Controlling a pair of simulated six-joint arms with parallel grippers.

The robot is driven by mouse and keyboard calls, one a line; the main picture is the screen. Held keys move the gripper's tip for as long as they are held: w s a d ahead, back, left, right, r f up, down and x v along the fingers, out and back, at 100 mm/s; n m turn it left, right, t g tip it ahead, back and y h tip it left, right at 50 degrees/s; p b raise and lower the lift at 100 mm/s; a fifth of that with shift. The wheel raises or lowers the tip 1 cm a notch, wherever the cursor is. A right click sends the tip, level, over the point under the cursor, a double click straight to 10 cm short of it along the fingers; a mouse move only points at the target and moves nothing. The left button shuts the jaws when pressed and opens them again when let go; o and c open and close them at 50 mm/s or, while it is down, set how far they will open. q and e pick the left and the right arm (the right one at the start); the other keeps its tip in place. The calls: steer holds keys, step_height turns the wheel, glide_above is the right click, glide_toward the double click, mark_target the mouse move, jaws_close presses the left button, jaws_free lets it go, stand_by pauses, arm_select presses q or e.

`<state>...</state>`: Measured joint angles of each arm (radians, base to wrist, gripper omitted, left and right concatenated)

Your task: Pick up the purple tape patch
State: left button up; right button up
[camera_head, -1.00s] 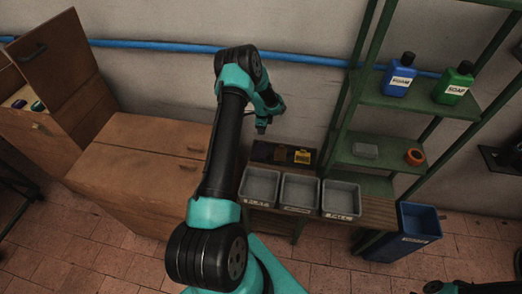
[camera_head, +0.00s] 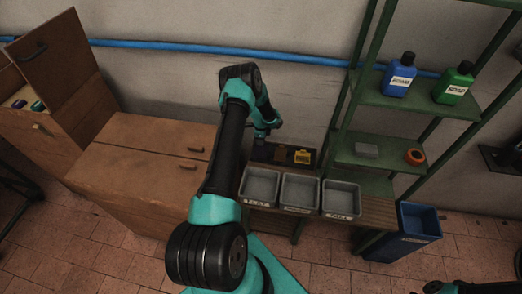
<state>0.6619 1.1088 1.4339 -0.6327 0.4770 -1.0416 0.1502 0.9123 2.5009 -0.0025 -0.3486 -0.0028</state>
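No purple tape patch can be made out for certain. Small coloured items (camera_head: 37,106) lie in the open compartment of the wooden cabinet at the far left, one perhaps purple, too small to identify. My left gripper (camera_head: 262,136) points down at the left end of a dark tray (camera_head: 283,154) at the back of the bench. Its fingers are small and dark, so I cannot tell whether they are open or hold anything. My own arm hides part of the bench. My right gripper is not clearly in view.
Three grey bins (camera_head: 300,190) with labels stand in front of the dark tray, which holds a yellow item (camera_head: 302,157). A green shelf (camera_head: 375,148) to the right carries an orange ring (camera_head: 414,157) and soap bottles. A blue bin (camera_head: 417,225) stands on the floor.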

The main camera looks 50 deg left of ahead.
arm_select(q)
steer(key=shift+f, duration=1.2)
jaws_close()
